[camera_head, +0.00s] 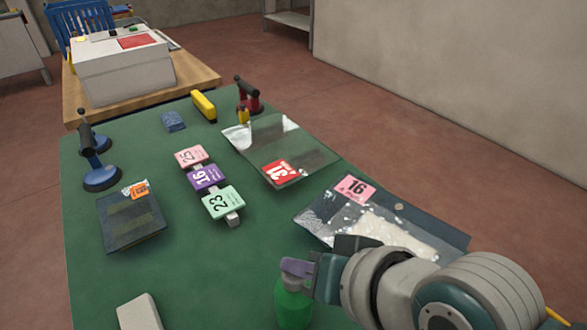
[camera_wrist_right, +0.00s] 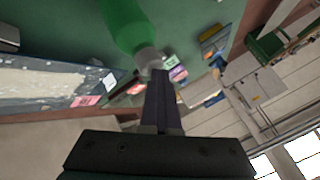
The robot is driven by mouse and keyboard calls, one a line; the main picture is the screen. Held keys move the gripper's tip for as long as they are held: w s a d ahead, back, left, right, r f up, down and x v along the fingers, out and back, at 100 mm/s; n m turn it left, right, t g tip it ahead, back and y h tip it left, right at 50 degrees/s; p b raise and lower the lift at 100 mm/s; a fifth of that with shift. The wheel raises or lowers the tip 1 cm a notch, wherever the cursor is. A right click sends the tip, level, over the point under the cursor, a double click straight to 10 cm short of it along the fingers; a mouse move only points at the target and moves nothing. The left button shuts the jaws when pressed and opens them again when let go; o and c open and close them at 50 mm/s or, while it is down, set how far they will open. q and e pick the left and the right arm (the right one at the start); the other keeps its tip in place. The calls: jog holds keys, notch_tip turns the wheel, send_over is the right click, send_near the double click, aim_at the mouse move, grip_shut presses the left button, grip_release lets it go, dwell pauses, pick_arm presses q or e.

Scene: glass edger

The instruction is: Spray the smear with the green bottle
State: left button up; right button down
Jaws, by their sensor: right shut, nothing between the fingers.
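My left gripper is not in view.
Another pane with a red label (camera_head: 310,160) lies behind. Labelled blocks (camera_head: 207,178), a dark pane (camera_head: 132,222), suction lifters (camera_head: 98,170) (camera_head: 247,95), a yellow item (camera_head: 203,104) and a pale block (camera_head: 139,312) are on the table. The middle front is clear.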

jog(key=shift+s+d+f, duration=0.15)
jog(key=shift+s+f, duration=0.1)
jog(key=shift+f, duration=0.25)
jog(key=shift+s+d+f+b, duration=0.15)
jog(key=shift+f+b, duration=0.15)
jog(key=shift+f, duration=0.2)
jog(key=shift+s+r+p, duration=0.1)
jog(key=shift+s+p, duration=0.1)
jog(key=shift+p, duration=0.2)
dwell(0.3)
notch_tip(320, 180, up, 6)
jog(key=p, duration=0.6)
jog(key=shift+r, duration=0.25)
